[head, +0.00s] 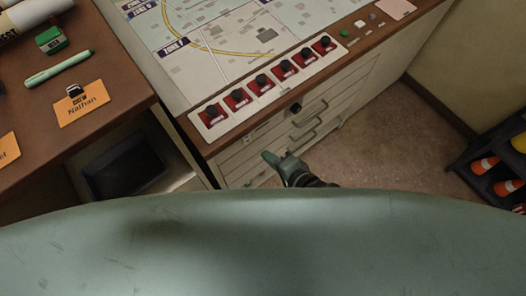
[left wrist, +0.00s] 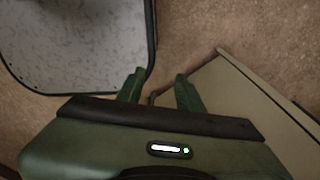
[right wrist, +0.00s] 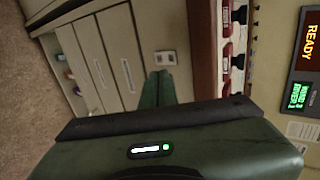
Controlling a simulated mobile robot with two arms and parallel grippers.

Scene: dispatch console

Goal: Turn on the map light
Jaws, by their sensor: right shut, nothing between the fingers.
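The map (head: 225,45) lies on the console top, with a white strip of several red switches with black knobs (head: 262,82) along its front edge. No lit map light shows. A round black knob (head: 296,108) sits on the console's front face. A small pale plate with dark marks (right wrist: 165,57) is on the front face in the right wrist view; I cannot tell what it is. My right gripper (head: 268,157) is shut and empty, in front of the drawers and below the switch strip; its fingertips (right wrist: 158,77) point toward the plate. My left gripper (left wrist: 155,85) is open and empty, seen only in its wrist view.
Drawers with handles (head: 305,131) fill the console front. A brown desk (head: 110,62) at left holds a green pen (head: 60,69) and an orange name tag (head: 82,103). A dark rack with orange cones (head: 485,165) stands at right. A READY display (right wrist: 308,45) shows. Floor between is clear.

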